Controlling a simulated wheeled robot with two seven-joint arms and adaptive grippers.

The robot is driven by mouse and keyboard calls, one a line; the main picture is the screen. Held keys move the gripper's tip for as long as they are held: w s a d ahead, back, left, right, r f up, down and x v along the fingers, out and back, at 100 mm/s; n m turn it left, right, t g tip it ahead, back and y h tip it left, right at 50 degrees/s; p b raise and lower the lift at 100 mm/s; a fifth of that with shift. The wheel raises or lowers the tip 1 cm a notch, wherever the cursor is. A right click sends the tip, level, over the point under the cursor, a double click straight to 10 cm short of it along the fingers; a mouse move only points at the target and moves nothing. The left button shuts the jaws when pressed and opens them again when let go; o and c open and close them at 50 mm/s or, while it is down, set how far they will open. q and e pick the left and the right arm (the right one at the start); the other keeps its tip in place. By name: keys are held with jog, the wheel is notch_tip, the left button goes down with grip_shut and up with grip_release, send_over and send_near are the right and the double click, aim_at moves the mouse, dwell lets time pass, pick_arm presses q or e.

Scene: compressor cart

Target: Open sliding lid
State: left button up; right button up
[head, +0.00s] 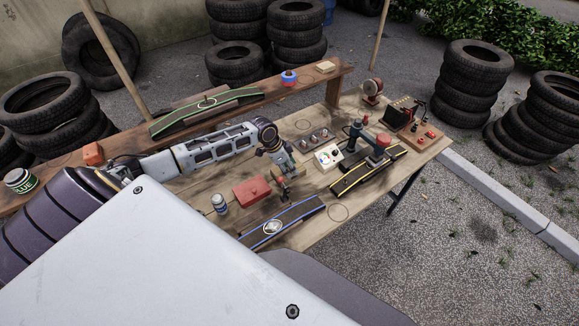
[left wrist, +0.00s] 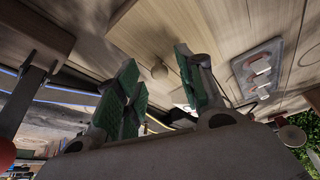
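My left gripper (head: 281,178) reaches down over the middle of the workbench, just right of a red box (head: 252,191) with a closed top and a small dark knob. In the left wrist view its green-padded fingers (left wrist: 160,92) are apart, with nothing between them. Beyond the fingertips, a round beige knob (left wrist: 160,70) stands on a pale wooden surface. I cannot tell whether that surface is a lid or the bench top. The knob looks apart from the fingers. No open lid is visible. My right gripper is not in view.
The bench (head: 300,235) holds a blue-edged strip (head: 290,220), a yellow-edged strip (head: 350,180), a gauge box (head: 327,157), a knobbed panel (head: 314,139) and a small can (head: 219,203). A raised shelf (head: 325,78) runs behind. Tyre stacks (head: 475,75) surround the bench.

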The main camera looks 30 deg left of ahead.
pick_arm(q)
grip_shut()
dwell(0.3)
jog(key=w+a, duration=0.1)
jog(key=a, duration=0.1)
jog(key=w+a, duration=0.1)
jog(key=a, duration=0.1)
jog(key=w+a, duration=0.1)
jog(key=a, duration=0.1)
jog(key=shift+a, duration=0.4)
grip_release()
